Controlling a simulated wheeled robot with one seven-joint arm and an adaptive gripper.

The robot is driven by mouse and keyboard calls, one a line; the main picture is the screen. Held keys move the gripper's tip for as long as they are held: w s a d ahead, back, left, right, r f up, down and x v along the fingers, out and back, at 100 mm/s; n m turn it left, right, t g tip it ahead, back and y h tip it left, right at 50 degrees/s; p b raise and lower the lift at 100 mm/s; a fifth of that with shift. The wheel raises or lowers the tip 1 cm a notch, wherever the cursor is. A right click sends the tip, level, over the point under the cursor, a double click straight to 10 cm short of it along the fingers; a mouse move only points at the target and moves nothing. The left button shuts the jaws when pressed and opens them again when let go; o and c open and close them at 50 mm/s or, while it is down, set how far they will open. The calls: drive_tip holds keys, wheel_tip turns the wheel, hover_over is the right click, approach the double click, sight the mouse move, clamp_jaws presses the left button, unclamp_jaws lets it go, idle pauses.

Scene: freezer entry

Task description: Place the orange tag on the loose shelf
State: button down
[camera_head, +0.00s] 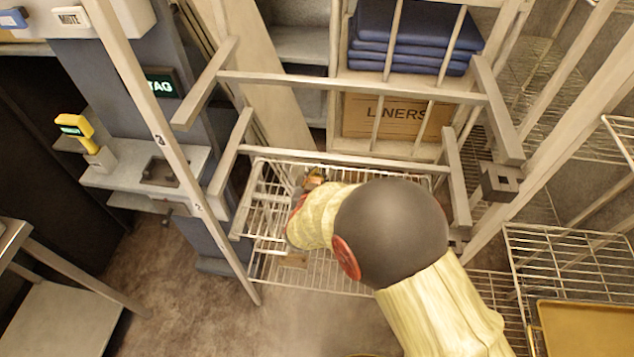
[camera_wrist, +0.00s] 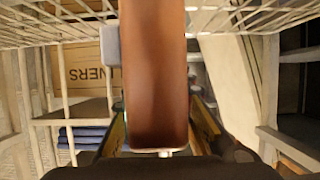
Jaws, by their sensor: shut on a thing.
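The wire shelf (camera_head: 345,277), which I take to be the loose shelf, sits low in the pale frame in the head view. My gripper (camera_head: 308,185) is over its left part, mostly hidden by my arm. A small orange-brown thing (camera_head: 314,178) shows at its tip. In the wrist view, a long red-brown piece (camera_wrist: 153,75), which I take to be the orange tag, stands between the fingers of my gripper (camera_wrist: 160,130), which is shut on it. Shelf wires (camera_wrist: 225,20) show beyond it. I cannot tell whether the tag touches the shelf.
Pale rails and posts (camera_head: 350,88) surround the shelf. A LINERS box (camera_head: 397,125) and folded blue cloths (camera_head: 415,35) are behind it. A TAG sign (camera_head: 161,86) and a yellow scanner-like device (camera_head: 76,128) are left. A wire rack with a yellow tray (camera_head: 585,325) is right.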

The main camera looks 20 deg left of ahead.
drive_tip(key=shift+f+b, duration=0.3)
drive_tip(key=shift+f, duration=0.8)
drive_tip(key=shift+f+b, duration=0.25)
drive_tip(key=shift+b, duration=0.05)
drive_tip(key=c, duration=1.5)
unclamp_jaws()
drive_tip(key=shift+r, duration=0.15)
drive_tip(key=shift+s+r+p, duration=0.25)
drive_tip(key=shift+p, duration=0.25)
drive_tip(key=p+v, duration=0.2)
drive_tip(key=v, duration=0.9)
drive_tip(key=shift+s, duration=0.3)
